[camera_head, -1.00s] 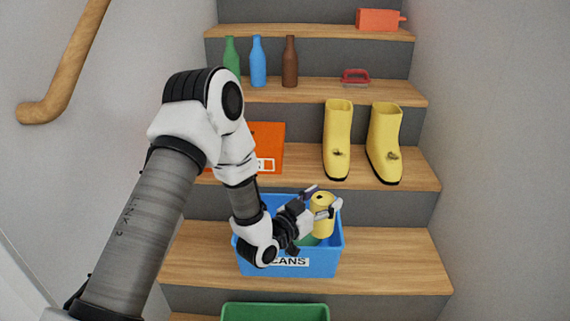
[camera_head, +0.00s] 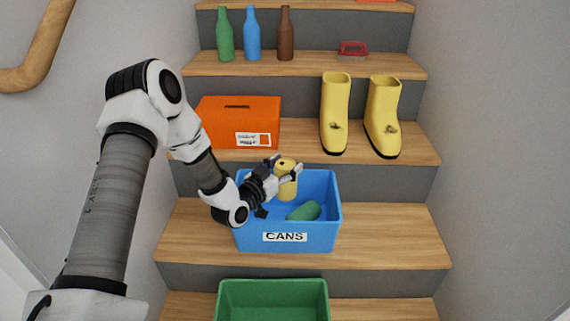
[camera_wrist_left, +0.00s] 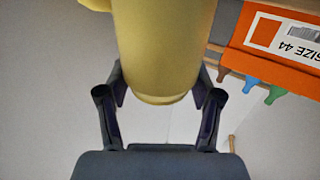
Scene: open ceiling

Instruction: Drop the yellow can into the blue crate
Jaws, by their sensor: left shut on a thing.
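The yellow can (camera_head: 287,187) is held upright in my left gripper (camera_head: 284,172), over the back part of the blue crate (camera_head: 288,236). The crate is labelled CANS and stands on a wooden step; a green thing (camera_head: 305,211) lies inside it. In the left wrist view the yellow can (camera_wrist_left: 163,50) fills the space between the two fingers of my left gripper (camera_wrist_left: 160,95). The can's lower end looks to be about at the level of the crate's rim or inside it; I cannot tell exactly. My right gripper is not in view.
A green crate (camera_head: 273,284) stands on the step below. An orange box (camera_head: 215,122) and yellow boots (camera_head: 336,115) stand on the step above. Bottles (camera_head: 251,35) and a red-handled brush (camera_head: 353,49) are higher up. Walls flank the stairs; the step right of the crate is clear.

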